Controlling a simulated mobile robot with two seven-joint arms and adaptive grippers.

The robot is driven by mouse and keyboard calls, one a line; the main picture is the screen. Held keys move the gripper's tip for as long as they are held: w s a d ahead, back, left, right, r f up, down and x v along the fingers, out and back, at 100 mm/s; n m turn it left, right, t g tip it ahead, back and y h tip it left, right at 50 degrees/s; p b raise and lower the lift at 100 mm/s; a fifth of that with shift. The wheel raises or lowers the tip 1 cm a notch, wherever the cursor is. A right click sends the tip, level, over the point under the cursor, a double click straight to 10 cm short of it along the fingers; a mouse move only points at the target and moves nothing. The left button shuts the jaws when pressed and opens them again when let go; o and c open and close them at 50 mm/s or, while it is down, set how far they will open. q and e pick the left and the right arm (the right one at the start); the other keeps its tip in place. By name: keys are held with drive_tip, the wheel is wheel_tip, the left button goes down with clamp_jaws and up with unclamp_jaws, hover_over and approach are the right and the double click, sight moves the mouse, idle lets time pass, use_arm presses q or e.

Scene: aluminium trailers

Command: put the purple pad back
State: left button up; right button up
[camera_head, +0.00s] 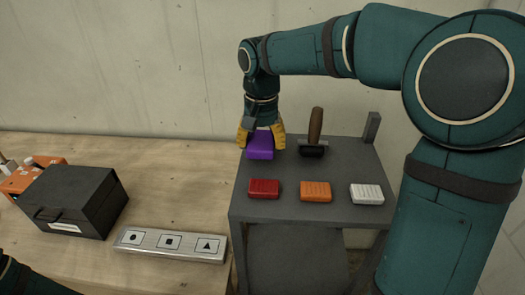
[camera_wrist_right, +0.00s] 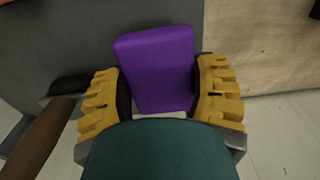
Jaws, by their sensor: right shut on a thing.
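The purple pad (camera_head: 260,151) is at the back left corner of a small dark grey stand (camera_head: 310,207). My right gripper (camera_head: 261,139) reaches down from above and is shut on the pad, with one yellow finger on each side. In the right wrist view the pad (camera_wrist_right: 158,65) sits between the two yellow fingers of the gripper (camera_wrist_right: 160,92). I cannot tell whether the pad touches the stand top. My left gripper is not in view.
A red pad (camera_head: 264,189), an orange pad (camera_head: 315,191) and a white pad (camera_head: 367,194) lie along the stand's front. A wooden-handled tool (camera_head: 315,130) stands beside my right gripper. On the wooden table are a black box (camera_head: 75,199) and a plate with three symbols (camera_head: 150,240).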

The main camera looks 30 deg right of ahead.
drive_tip(key=shift+f, duration=1.4)
drive_tip(key=o, duration=0.9)
drive_tip(key=shift+f, duration=0.15)
drive_tip(key=shift+c, duration=0.2)
